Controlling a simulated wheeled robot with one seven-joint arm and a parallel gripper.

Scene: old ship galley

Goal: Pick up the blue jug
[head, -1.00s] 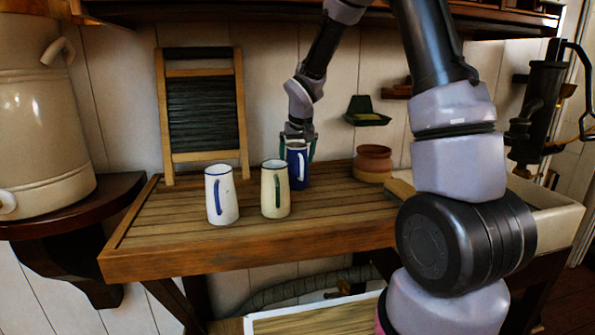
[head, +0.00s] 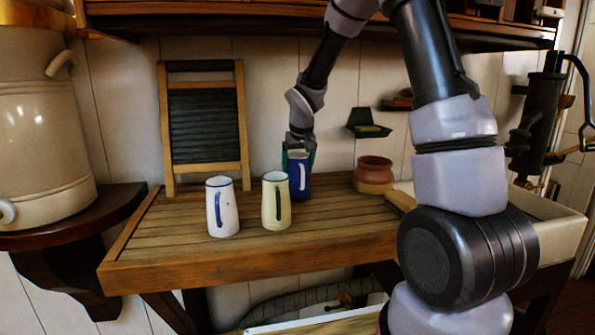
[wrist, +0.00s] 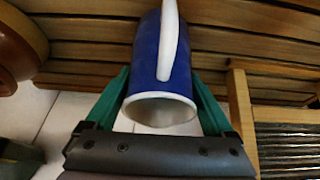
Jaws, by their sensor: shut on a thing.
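The blue jug (head: 299,178) has a white handle and stands upright at the back of the slatted wooden table (head: 180,262). My gripper (head: 298,158) has come down from above and is shut on it near the rim. In the wrist view, the green fingers of my gripper (wrist: 163,100) lie on both sides of the blue jug (wrist: 145,50), with its open mouth toward the camera. Whether the jug's base touches the table is hard to tell.
A cream jug (head: 275,205) and a white jug with a blue handle (head: 221,210) stand in front and to the left. A clay pot (head: 374,178) is to the right. A washboard (head: 204,130) leans on the wall behind. A shelf (head: 200,22) hangs above.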

